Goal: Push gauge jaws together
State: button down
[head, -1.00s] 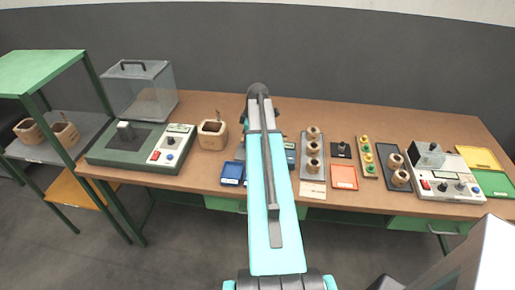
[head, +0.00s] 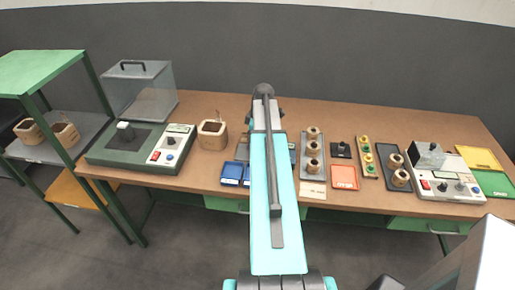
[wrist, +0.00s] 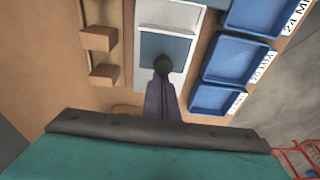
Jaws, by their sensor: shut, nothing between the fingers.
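In the wrist view my gripper (wrist: 163,68) is shut and empty, its grey-purple fingers pointing up the picture to a dark rounded tip. The tip lies over the lower part of a pale device with a grey-blue face (wrist: 165,48); I cannot tell whether it touches. Left of it, two wooden blocks (wrist: 98,39) (wrist: 104,75) stand apart with a gap between them. They may be the gauge jaws, but I cannot tell for sure. In the head view my arm hides the gripper and most of that part of the bench.
Blue trays (wrist: 214,99) stand close on the right in the wrist view. In the head view the bench (head: 215,102) also holds a wooden coil (head: 212,134), a green-based tester (head: 128,162), a coil rack (head: 304,170), an orange tray (head: 344,184) and a white tester (head: 452,193).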

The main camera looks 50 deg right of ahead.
jog(key=shift+s+d, duration=0.5)
jog(key=shift+s, duration=0.35)
jog(key=shift+s+d, duration=0.5)
jog(key=shift+s, duration=0.3)
jog(key=shift+w+a, duration=0.1)
jog(key=shift+w, duration=0.05)
dwell(0.4)
jog(key=shift+w+a, duration=0.25)
jog(key=shift+w, duration=0.15)
jog(key=shift+r+p, duration=1.8)
jog(key=shift+r, duration=1.7)
